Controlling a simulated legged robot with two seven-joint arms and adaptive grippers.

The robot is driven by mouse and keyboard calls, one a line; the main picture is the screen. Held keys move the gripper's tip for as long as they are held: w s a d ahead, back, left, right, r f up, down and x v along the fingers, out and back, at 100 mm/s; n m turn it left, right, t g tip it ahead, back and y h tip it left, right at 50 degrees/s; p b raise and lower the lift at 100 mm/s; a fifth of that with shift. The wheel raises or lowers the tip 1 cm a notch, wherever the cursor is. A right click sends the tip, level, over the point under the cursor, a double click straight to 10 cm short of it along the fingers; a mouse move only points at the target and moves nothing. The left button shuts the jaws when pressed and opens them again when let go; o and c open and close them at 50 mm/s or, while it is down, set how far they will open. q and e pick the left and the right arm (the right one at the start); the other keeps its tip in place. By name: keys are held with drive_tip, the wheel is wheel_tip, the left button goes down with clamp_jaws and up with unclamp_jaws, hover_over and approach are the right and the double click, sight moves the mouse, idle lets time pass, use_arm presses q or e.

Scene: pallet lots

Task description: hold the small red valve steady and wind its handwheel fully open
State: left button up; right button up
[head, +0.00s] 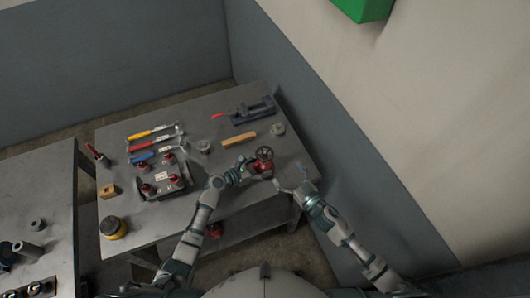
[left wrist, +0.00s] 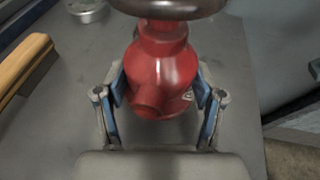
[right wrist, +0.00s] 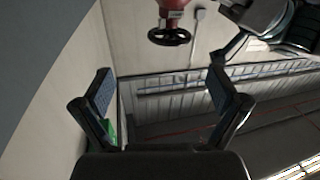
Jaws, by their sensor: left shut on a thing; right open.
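The small red valve (head: 262,168) stands near the front right of the grey workbench, its dark round handwheel (head: 264,153) on top. My left gripper (head: 250,170) is shut on the valve. In the left wrist view its blue-padded fingers sit on both sides of the red body (left wrist: 160,72), below the handwheel (left wrist: 166,8). My right gripper (head: 294,184) is open and empty, to the right of the valve and apart from it. In the right wrist view the handwheel (right wrist: 169,37) shows beyond the open fingers (right wrist: 160,88), near the top edge.
A wooden block (head: 238,136), a grey vise-like tool (head: 252,110) and a small metal cup (head: 278,128) lie behind the valve. A crate with red-topped parts (head: 162,180) and several hand tools (head: 155,143) are at left. The wall (head: 340,150) is close on the right.

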sight(265, 153)
drive_tip(key=shift+m, duration=0.3)
drive_tip(key=x, duration=0.7)
drive_tip(key=s+a+x, duration=0.1)
drive_tip(key=x, duration=0.3)
drive_tip(key=shift+w+a+r, duration=0.1)
drive_tip(key=shift+w+a, duration=0.1)
drive_tip(key=c, duration=1.1)
drive_tip(key=shift+c, duration=0.2)
